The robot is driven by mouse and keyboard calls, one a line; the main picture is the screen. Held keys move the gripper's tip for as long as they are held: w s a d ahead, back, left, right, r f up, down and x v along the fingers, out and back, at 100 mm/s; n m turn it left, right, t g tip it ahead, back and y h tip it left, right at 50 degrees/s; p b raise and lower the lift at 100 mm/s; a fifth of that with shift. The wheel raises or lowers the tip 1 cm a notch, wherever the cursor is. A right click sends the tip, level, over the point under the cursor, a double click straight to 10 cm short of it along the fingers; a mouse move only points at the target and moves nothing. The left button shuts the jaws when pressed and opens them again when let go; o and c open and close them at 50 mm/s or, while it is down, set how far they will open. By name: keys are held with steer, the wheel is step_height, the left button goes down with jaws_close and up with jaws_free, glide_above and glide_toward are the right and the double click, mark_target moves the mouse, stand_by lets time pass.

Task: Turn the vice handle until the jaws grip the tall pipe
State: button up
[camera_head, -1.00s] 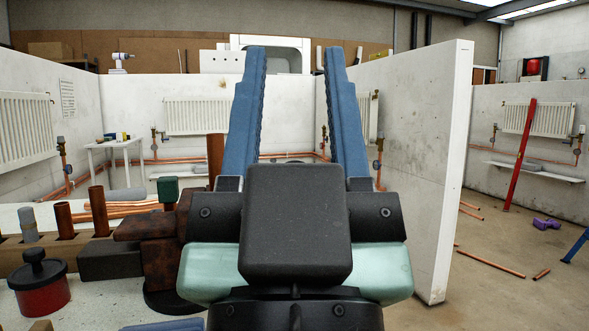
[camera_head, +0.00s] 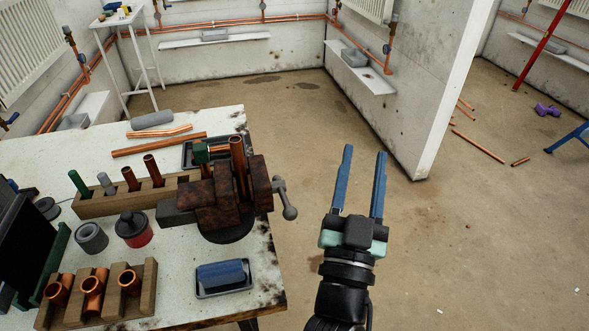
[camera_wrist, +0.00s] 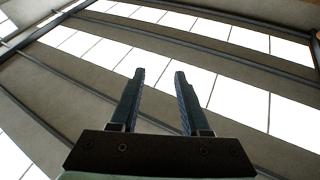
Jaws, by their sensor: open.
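The rusty brown vice (camera_head: 215,205) is mounted on the right end of the white workbench. Its grey handle (camera_head: 286,200) sticks out on the vice's right side, past the bench edge. A tall copper pipe (camera_head: 239,165) stands upright at the vice jaws; I cannot tell whether the jaws touch it.
On the workbench (camera_head: 165,262) are a wooden block with short pipes (camera_head: 135,195), a red pot (camera_head: 134,229), a blue block in a tray (camera_head: 223,274) and a wooden fittings rack (camera_head: 140,285). The floor right of the bench is clear up to a white partition wall (camera_head: 440,90).

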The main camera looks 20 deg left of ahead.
mark_target(288, 211)
steer(key=s+a+f+n+g+y+p, duration=0.45)
steer(key=s+f+g+y+p, duration=0.25)
steer(key=s+f+p, duration=0.6)
steer(key=x, duration=0.4)
steer(key=b+x, duration=0.1)
steer(key=x, duration=0.4)
steer(key=f+x, duration=0.1)
steer(key=x, duration=0.4)
steer(key=shift+w+d, duration=0.15)
steer(key=shift+w, duration=0.1)
jaws_close()
